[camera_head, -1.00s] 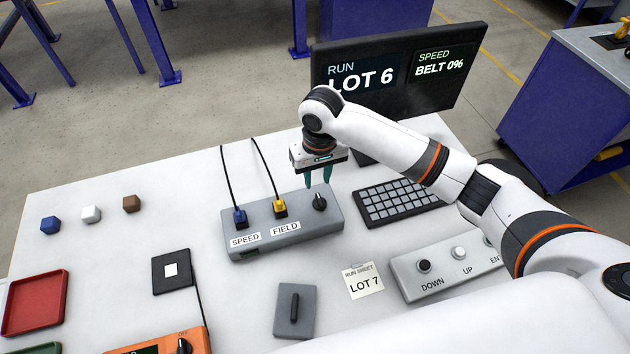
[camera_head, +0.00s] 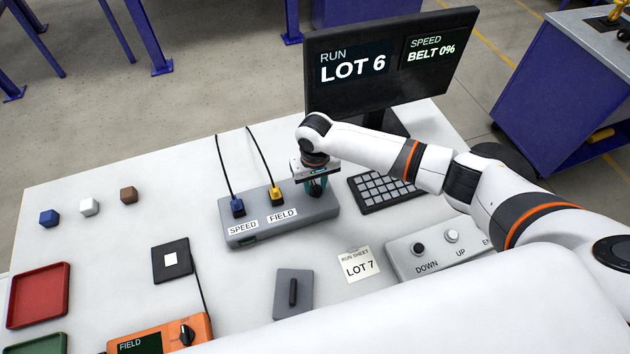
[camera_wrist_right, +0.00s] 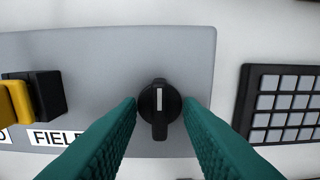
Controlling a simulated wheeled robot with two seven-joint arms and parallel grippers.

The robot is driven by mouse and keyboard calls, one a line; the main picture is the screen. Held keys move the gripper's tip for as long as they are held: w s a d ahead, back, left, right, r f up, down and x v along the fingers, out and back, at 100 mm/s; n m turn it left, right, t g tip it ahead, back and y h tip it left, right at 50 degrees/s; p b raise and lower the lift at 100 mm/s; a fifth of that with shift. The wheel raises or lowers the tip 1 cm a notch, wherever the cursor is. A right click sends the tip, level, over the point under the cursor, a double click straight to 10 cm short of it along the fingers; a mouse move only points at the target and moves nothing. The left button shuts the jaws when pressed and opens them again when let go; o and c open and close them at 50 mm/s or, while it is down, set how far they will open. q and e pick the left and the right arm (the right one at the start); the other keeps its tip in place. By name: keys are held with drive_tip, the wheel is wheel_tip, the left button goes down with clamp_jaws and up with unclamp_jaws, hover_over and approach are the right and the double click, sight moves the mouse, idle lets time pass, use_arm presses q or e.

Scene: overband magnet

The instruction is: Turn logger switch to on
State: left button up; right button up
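A black rotary switch (camera_wrist_right: 159,108) with a white pointer line sits at the right end of a grey box (camera_head: 262,222) with plugs labelled SPEED and FIELD. No "logger" label is readable. In the right wrist view the pointer line runs up and down the picture. My right gripper (camera_head: 316,188) is over this end of the box and hides most of the switch in the head view. In the right wrist view, its green fingers (camera_wrist_right: 160,112) are open, one on each side of the switch, with gaps showing. My left gripper is not in view.
A keyboard (camera_head: 382,190) and a monitor (camera_head: 390,68) reading LOT 6 stand right of and behind the box. A DOWN/UP button panel (camera_head: 440,248), a LOT 7 sheet (camera_head: 359,264), a grey plate with a black lever (camera_head: 293,293) and an orange FIELD meter (camera_head: 160,337) are nearer.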

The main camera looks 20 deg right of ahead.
drive_tip(key=shift+f, duration=0.1)
clamp_jaws()
